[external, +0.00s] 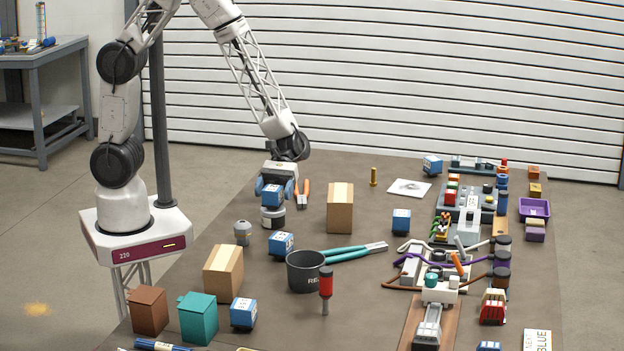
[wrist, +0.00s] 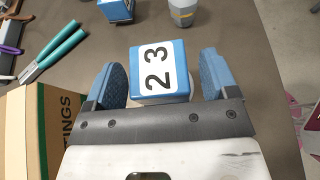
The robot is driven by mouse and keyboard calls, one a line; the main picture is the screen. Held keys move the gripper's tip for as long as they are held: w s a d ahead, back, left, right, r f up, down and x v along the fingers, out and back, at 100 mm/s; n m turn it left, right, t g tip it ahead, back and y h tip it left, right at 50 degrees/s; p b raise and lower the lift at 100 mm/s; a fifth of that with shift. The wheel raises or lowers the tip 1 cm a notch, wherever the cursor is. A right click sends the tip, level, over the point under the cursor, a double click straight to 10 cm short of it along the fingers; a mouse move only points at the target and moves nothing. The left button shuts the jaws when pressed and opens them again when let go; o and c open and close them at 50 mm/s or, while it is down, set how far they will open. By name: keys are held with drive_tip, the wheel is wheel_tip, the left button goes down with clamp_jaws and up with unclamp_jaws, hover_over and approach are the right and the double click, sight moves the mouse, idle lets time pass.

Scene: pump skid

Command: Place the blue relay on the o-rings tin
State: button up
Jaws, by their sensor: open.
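A blue relay (external: 271,196), a cube with a white label reading 23, sits on top of a short round tin (external: 273,217) with a light and dark side. The tin's lettering is too small to read. My gripper (external: 273,187) is open, its blue fingers on either side of the relay. In the wrist view the relay (wrist: 160,72) lies between the fingers of my gripper (wrist: 163,66), with a gap showing at each side. The relay hides most of the tin there.
Other blue cubes stand nearby, one in front (external: 281,243) and one to the right (external: 401,221). A tall cardboard box (external: 340,208) and orange-handled pliers (external: 304,193) are just right of my gripper. A grey bottle-like part (external: 242,232), dark cup (external: 305,271) and teal pliers (external: 350,253) lie nearer.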

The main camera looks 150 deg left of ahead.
drive_tip(key=v, duration=1.1)
drive_tip(key=shift+a+r, duration=0.2)
drive_tip(key=shift+r, duration=0.2)
drive_tip(key=shift+s, duration=0.1)
drive_tip(key=w+d+r+m+g, duration=0.2)
drive_tip(key=d+m, duration=0.2)
drive_tip(key=d, duration=0.3)
drive_tip(key=w+d+r+m+g+y, duration=0.1)
drive_tip(key=w+d+r+m+g, duration=0.2)
drive_tip(key=d, duration=0.4)
drive_tip(key=w+d+r+m+g, duration=0.1)
drive_tip(key=d+r+m+g, duration=0.1)
drive_tip(key=d+m, duration=0.4)
drive_tip(key=s+d+r+m+y, duration=0.4)
drive_tip(key=s+d+m, duration=0.3)
drive_tip(key=d, duration=0.4)
drive_tip(key=s+d+r+m+y, duration=0.4)
drive_tip(key=s+d+r+m, duration=0.2)
drive_tip(key=d, duration=0.5)
drive_tip(key=shift+s+r+m+y, duration=0.3)
drive_tip(key=shift+s+m, duration=0.3)
drive_tip(key=shift+s, duration=0.35)
